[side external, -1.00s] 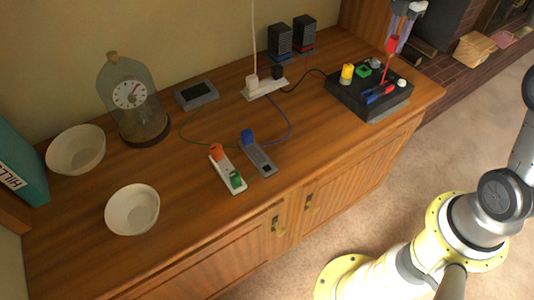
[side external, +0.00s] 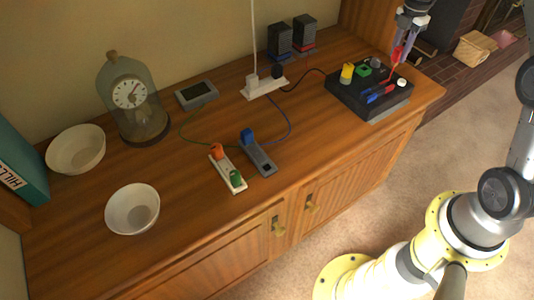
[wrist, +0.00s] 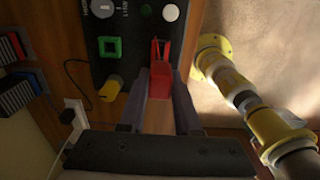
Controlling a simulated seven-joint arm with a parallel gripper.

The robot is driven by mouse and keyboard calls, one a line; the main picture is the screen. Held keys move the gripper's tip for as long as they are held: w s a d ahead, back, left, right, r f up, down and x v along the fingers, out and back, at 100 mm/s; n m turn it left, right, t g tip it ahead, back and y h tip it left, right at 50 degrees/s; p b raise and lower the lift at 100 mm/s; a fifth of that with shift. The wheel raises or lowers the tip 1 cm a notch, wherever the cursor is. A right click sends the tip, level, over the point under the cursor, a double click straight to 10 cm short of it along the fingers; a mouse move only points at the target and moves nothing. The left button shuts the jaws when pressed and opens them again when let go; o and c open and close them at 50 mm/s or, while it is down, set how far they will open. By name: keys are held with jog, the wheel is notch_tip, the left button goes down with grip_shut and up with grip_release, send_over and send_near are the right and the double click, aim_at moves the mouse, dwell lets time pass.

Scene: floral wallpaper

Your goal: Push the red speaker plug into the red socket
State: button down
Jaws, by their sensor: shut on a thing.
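The red speaker plug (side external: 397,54) is between the fingers of my gripper (side external: 399,50), at the top right of the side view. My gripper is shut on it, above the back right part of a black box (side external: 345,93). A red part, likely the red socket (side external: 388,87), shows on the box's front edge beside a blue part (side external: 373,98). I cannot tell whether plug and socket touch.
The box top carries a yellow knob (side external: 346,72), a green square (side external: 364,69) and a white button (side external: 401,82). Two dark speakers (side external: 292,38) and a white power strip (side external: 265,88) stand behind left. The cabinet edge lies just right of the box.

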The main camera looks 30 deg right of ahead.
aim_at(401, 48)
jog(key=shift+f, duration=3.1)
jog(key=shift+f, duration=1.35)
jog(key=c, duration=0.5)
grip_release()
jog(key=shift+r, duration=0.1)
notch_tip(401, 48, up, 14)
jog(key=shift+f, duration=0.15)
